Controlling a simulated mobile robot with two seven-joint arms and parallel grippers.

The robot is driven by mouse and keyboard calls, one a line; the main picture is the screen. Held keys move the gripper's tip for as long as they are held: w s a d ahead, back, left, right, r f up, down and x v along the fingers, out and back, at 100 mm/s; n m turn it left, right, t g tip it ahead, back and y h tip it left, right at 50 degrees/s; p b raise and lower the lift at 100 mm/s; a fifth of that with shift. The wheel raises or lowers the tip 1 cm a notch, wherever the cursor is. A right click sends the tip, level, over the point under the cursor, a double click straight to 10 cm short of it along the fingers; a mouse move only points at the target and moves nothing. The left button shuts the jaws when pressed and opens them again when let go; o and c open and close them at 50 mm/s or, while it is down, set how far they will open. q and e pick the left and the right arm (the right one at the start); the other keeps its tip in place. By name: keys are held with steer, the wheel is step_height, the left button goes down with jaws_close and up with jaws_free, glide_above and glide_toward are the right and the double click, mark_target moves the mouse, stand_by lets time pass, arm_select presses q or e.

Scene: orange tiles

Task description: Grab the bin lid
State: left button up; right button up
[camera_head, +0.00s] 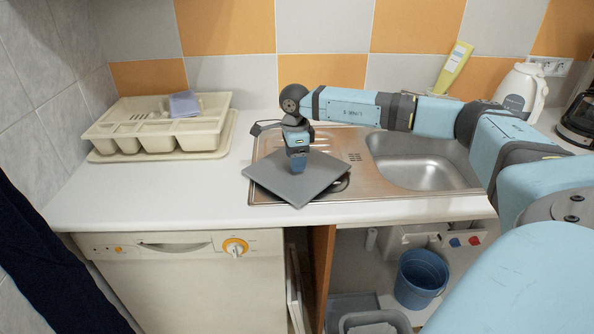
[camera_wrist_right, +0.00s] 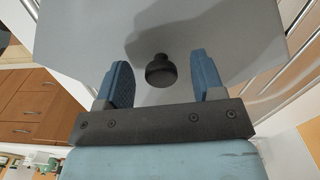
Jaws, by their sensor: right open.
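The bin lid (camera_head: 303,184) is a flat grey square plate on the left part of the steel sink, over the drainer side. In the right wrist view the lid (camera_wrist_right: 75,40) fills the upper middle, with a round black knob (camera_wrist_right: 160,71) on it. My right gripper (camera_head: 297,168) points down over the lid. In the wrist view its two blue fingers (camera_wrist_right: 163,80) are apart, one on each side of the knob and with gaps to it. The head view hides the knob behind the gripper. My left gripper is not in view.
A beige dish rack (camera_head: 155,143) stands on the counter at the left. The sink basin (camera_head: 420,165) is right of the lid. A yellow-green bottle (camera_head: 453,67) and a white kettle (camera_head: 520,92) stand behind. A blue bucket (camera_head: 421,279) is under the counter.

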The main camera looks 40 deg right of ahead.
steer(key=shift+f, duration=0.6)
steer(key=c, duration=1.1)
steer(key=shift+o, duration=0.2)
steer(key=shift+r, duration=0.1)
steer(key=shift+r, duration=0.1)
